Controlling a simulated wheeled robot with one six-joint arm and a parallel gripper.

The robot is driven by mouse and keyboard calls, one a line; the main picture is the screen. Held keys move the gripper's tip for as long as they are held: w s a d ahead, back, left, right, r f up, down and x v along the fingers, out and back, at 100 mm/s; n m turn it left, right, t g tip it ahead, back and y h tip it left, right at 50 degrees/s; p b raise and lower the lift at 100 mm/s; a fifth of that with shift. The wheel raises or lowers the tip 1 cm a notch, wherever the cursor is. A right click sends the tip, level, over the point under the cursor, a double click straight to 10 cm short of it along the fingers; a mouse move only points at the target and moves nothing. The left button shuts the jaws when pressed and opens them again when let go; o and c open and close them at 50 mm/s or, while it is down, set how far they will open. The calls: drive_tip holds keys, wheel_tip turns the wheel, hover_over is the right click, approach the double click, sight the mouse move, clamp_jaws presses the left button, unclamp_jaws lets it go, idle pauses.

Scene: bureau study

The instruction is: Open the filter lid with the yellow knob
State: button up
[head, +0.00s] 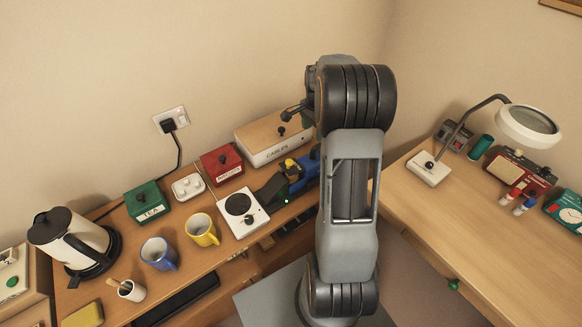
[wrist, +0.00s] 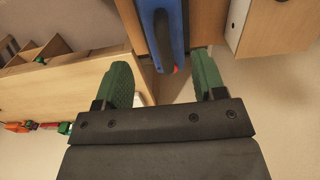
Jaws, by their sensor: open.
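A blue and black device (head: 306,166) stands on the desk beside the CABLES box, partly hidden behind my arm. A small yellow knob (head: 290,163) shows on its left part, and I cannot make out the lid's edges. In the wrist view my gripper (wrist: 162,66) is open and empty, its two green fingers spread wide. A blue body with a dark strip (wrist: 163,30) and a red tip lies ahead between the fingers; the yellow knob does not show there.
Left of the device stand a white hotplate (head: 244,212), a red box (head: 222,165), a yellow mug (head: 202,230) and a kettle (head: 75,242). The CABLES box (head: 268,140) is behind. The right desk (head: 470,225) has a bare front and a lamp (head: 528,124).

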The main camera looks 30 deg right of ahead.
drive_tip(key=r+p, duration=0.1)
drive_tip(key=a+r+p, duration=0.1)
drive_tip(key=r, duration=0.1)
drive_tip(key=r+p, duration=0.1)
drive_tip(key=r, duration=0.1)
drive_tip(key=shift+s+a+r, duration=0.1)
drive_tip(key=shift+a+r, duration=0.1)
drive_tip(key=shift+a, duration=0.2)
drive_tip(key=s+a+r+n+t+b, duration=0.1)
drive_tip(key=s+a+r+n+t, duration=0.1)
drive_tip(key=s+a+n, duration=0.6)
drive_tip(key=s+a+r+n+t+b, duration=0.1)
drive_tip(key=s+a+r+n+t, duration=0.1)
drive_tip(key=s+a+r+n, duration=0.3)
drive_tip(key=shift+s+a+n+t, duration=0.4)
drive_tip(key=shift+s+a+n, duration=1.6)
drive_tip(key=shift+a, duration=1.65)
drive_tip(key=shift+s+m, duration=0.3)
